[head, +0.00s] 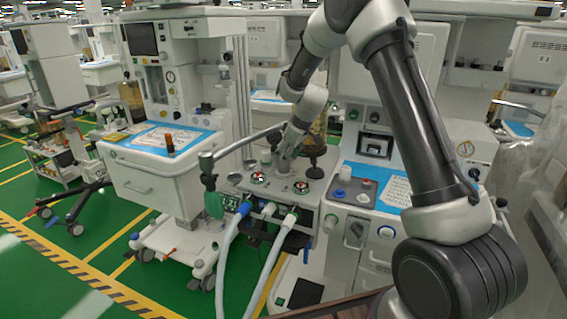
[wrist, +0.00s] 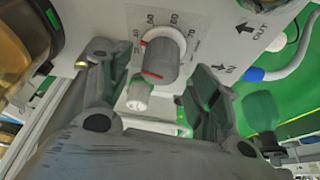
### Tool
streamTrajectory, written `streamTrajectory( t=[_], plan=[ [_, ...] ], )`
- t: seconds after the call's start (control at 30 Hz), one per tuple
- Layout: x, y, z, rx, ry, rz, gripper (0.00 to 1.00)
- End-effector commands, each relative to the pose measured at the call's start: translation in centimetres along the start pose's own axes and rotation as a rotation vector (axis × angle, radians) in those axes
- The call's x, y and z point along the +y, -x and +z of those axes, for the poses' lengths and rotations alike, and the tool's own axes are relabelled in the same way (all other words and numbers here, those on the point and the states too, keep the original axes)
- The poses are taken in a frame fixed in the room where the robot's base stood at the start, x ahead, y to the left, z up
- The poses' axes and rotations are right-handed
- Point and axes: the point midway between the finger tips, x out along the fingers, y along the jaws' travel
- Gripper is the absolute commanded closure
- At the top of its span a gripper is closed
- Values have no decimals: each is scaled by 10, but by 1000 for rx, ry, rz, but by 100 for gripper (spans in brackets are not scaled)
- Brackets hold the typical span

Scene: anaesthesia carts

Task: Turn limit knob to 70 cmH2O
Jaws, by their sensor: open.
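The limit knob (wrist: 162,62) is a grey cylinder with a white collar, standing out from a white panel in the wrist view. A printed scale around it shows 50, 60 and 70, with 70 on its right side. Red marks show on the knob's left side and near its collar; I cannot tell the exact setting. My gripper (wrist: 153,68) is open, one finger left of the knob and one right, with gaps on both sides. In the head view my gripper (head: 287,158) is over the cart's valve block, and the knob cannot be made out there.
A small pale cylinder (wrist: 139,93) sits just below the knob. An amber canister (wrist: 25,45) is close on the left. A blue-ended hose (wrist: 275,72) and green bag (wrist: 260,112) are at right. In the head view, a drawer unit (head: 150,185) stands left of the hoses (head: 230,255).

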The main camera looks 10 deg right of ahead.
Motion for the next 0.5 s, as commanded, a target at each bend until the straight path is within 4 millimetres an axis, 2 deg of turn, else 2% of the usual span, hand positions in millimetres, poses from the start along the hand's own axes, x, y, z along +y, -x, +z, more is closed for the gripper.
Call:
streamTrajectory(
  t=[0.03, 0.2, 0.5],
  plan=[
    [0, -9, 0, -1, 0, -1, 38],
    [0, -27, 0, 0, 1, 0, 38],
    [0, -32, -1, 1, 0, 1, 38]
  ],
)
